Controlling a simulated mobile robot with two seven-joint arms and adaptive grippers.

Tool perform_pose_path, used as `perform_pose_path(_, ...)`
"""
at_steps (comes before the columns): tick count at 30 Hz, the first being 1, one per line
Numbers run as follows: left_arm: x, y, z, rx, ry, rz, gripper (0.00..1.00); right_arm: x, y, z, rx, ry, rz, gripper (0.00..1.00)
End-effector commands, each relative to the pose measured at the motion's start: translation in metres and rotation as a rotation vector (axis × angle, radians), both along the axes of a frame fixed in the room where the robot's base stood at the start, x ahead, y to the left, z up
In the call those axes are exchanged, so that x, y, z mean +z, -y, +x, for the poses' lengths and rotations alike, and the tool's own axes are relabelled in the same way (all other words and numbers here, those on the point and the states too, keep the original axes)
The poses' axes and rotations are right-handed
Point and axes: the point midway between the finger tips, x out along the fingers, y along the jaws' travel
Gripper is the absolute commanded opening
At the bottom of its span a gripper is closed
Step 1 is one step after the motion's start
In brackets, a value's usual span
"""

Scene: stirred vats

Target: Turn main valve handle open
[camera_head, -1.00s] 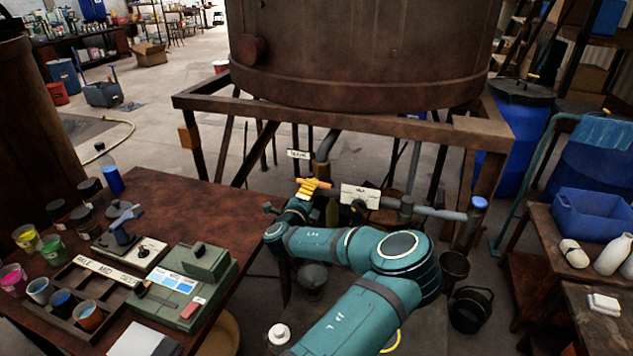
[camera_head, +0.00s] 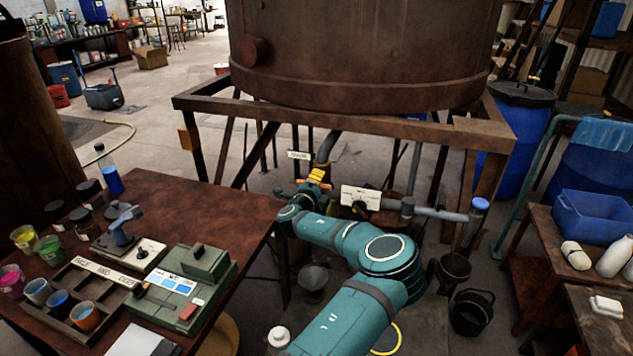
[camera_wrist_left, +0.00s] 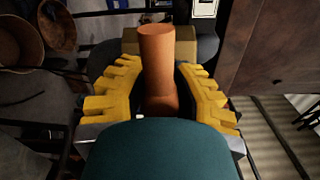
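The orange main valve handle (camera_wrist_left: 158,55) stands between the yellow fingers of my left gripper (camera_wrist_left: 160,95) in the left wrist view. The fingers lie close along both sides of it and look shut on it; the contact faces are partly hidden. In the head view my left gripper (camera_head: 317,176) is at the pipework below the vat, with bits of the orange handle (camera_head: 303,181) showing beside its fingers. A white label plate (camera_head: 360,196) stands just right of it on the grey pipe (camera_head: 436,212). My right gripper is not in view.
The large brown vat (camera_head: 360,60) rests on a rusty frame (camera_head: 350,122) above the valve. A worktable (camera_head: 200,205) with cups and a green device (camera_head: 190,285) is at left. Black buckets (camera_head: 472,311) stand on the floor right of my arm.

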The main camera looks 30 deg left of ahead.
Motion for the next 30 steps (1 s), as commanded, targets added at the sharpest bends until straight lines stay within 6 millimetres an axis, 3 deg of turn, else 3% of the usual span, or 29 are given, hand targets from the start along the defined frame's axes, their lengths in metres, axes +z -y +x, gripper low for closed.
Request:
perform_pose_path(17, 0.0012, 0.0004, 0.0002, -0.001, 0.014, -0.051, 0.00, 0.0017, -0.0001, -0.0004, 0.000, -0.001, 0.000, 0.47)
perform_pose_path(30, 0.0025, -0.0004, 0.0001, -0.001, 0.096, -0.379, 0.00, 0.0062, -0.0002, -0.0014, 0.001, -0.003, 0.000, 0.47)
